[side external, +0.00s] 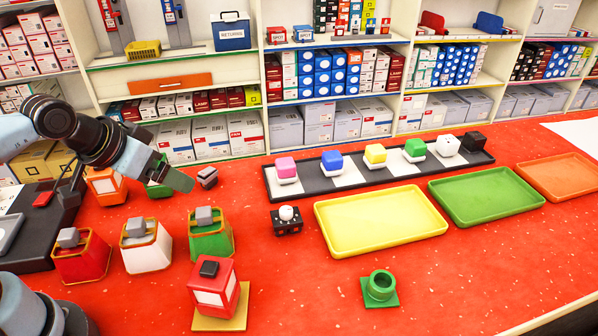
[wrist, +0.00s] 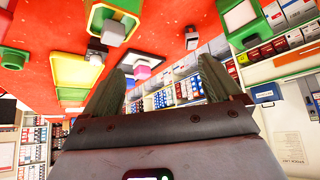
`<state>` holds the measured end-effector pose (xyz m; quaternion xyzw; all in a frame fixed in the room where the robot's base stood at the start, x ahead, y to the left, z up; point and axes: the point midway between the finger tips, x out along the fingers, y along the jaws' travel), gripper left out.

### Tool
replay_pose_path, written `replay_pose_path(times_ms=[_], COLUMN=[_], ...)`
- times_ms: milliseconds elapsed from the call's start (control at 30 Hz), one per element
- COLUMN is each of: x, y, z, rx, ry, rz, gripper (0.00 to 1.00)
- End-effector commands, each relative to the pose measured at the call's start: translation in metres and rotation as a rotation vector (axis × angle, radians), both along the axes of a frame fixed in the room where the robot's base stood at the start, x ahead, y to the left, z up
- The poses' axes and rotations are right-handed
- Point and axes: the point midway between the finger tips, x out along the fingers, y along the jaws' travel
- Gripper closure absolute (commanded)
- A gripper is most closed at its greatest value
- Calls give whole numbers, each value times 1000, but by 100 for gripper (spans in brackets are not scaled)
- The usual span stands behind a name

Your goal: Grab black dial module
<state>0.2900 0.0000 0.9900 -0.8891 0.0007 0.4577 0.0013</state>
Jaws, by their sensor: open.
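A black module (side external: 474,142) sits at the far right end of a long dark rack (side external: 330,190), beyond a row of pink, blue, yellow, green and white modules. It is small here, so its dial cannot be made out. A separate black block with a round white knob (side external: 286,220) stands on the red table in front of the rack. My gripper (side external: 176,176) is at the left, over the back of the table, well apart from both. In the wrist view its two fingers (wrist: 150,62) are spread and empty, and a pink block (wrist: 142,72) shows beyond them.
Several coloured containers with grey-topped blocks, including a green one (side external: 210,246), crowd the left. Yellow (side external: 380,246), green (side external: 486,216) and orange (side external: 560,192) trays stand right. A green ring piece (side external: 380,285) sits in front.

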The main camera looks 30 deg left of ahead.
Motion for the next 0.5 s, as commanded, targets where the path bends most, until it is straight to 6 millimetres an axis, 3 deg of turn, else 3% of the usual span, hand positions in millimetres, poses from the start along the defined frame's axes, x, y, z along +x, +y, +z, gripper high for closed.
replay_pose_path(times_ms=[167, 500], x=[10, 61], y=[-8, -58], z=[8, 27], rx=[73, 406], ry=[40, 214], rz=[-133, -880], gripper=[8, 8])
